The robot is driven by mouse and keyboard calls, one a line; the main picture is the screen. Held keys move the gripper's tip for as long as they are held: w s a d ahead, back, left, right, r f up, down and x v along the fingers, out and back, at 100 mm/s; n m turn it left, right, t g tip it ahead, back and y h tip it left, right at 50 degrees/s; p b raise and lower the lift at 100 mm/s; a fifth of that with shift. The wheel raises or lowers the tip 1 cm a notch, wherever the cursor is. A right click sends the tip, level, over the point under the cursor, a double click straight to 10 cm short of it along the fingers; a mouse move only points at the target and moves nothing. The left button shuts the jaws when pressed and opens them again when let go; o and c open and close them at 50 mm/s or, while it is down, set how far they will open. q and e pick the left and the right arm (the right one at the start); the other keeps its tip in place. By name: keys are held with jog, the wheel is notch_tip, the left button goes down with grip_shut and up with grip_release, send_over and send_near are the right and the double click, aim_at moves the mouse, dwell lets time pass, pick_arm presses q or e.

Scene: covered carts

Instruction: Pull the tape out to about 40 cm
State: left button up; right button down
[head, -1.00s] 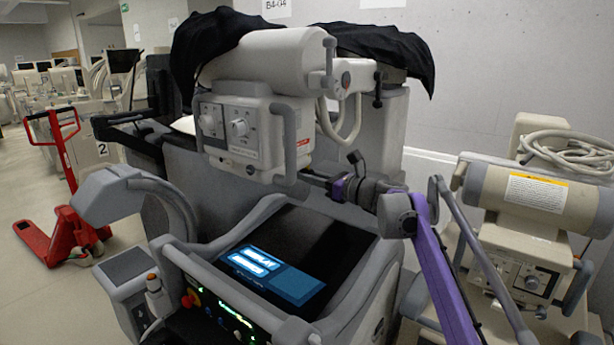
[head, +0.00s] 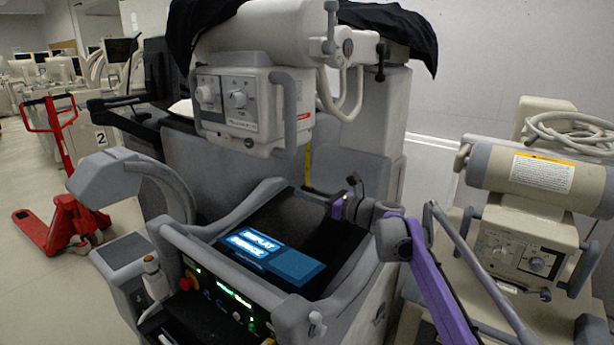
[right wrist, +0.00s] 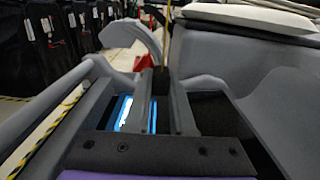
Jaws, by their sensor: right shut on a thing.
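The yellow tape (head: 308,162) hangs as a thin, nearly vertical strip below the right side of the grey machine head (head: 240,110). Its lower end meets the tips of my right gripper (head: 312,190), which is shut on it above the dark screen. In the right wrist view the tape (right wrist: 167,45) rises from between the fingertips (right wrist: 160,75) and leaves at the top of the picture. The tape's housing and any markings on it cannot be made out. My left gripper is not in view.
The cart's console (head: 225,300) and lit display (head: 265,258) lie below my right gripper. A beige machine (head: 530,245) stands close on the right. A red pallet jack (head: 65,220) stands on open floor at the left.

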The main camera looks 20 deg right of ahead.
notch_tip(320, 180, down, 4)
jog(key=shift+r+b, duration=0.1)
jog(key=shift+b, duration=0.25)
jog(key=c, duration=0.8)
grip_release()
jog(key=shift+o, duration=0.2)
jog(key=v, duration=1.1)
jog(key=shift+w, duration=0.1)
